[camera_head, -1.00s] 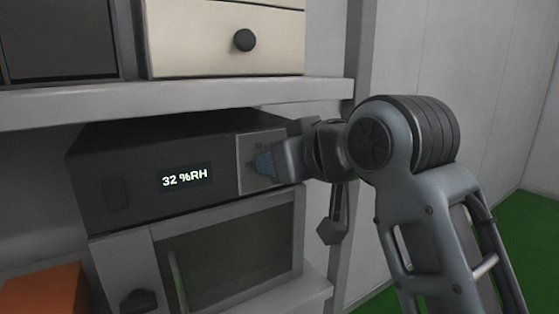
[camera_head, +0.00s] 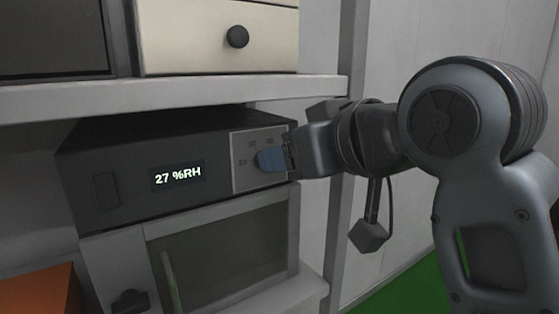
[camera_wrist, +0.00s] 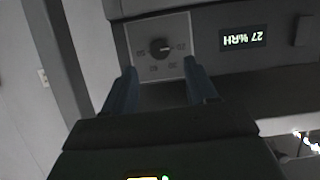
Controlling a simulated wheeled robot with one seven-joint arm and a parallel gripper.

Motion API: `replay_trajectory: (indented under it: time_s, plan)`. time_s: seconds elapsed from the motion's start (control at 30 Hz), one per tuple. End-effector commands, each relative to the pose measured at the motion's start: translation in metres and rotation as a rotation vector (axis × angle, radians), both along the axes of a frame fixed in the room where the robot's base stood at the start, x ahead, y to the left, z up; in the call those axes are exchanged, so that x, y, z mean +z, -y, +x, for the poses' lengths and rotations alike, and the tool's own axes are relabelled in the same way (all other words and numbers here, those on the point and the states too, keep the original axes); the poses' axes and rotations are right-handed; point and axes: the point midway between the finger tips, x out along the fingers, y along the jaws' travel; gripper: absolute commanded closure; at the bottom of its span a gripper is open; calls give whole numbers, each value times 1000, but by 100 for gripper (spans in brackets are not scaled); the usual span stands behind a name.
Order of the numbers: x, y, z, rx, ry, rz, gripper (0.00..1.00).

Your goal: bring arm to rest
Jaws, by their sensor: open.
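My gripper (camera_wrist: 165,90) is open and empty in the wrist view, its two blue fingers apart in front of the dial panel. The dark round knob (camera_wrist: 160,48) lies beyond the fingertips, framed between them, and looks clear of them. In the head view the blue fingertip (camera_head: 270,160) overlaps the light panel (camera_head: 246,145) with printed numbers, and hides the knob. The dark control box (camera_head: 115,180) reads 27 %RH on its display (camera_head: 178,177). My arm comes in from the right.
The control box sits on a grey cabinet with a window door (camera_head: 220,250), under a shelf board (camera_head: 200,95). A cream drawer with a round black knob (camera_head: 237,37) is above. An orange box (camera_head: 38,292) is at lower left. Green floor (camera_head: 405,285) shows at right.

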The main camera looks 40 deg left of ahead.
Motion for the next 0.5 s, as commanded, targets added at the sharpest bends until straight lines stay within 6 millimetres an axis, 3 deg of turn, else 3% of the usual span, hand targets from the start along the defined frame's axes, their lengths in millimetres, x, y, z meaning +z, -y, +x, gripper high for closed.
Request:
replay_trajectory:
  time_s: [0.2, 0.5]
  plan:
    - [7, 16, -7, 1, 0, 0, 43]
    - [7, 17, -8, 1, -1, -1, 43]
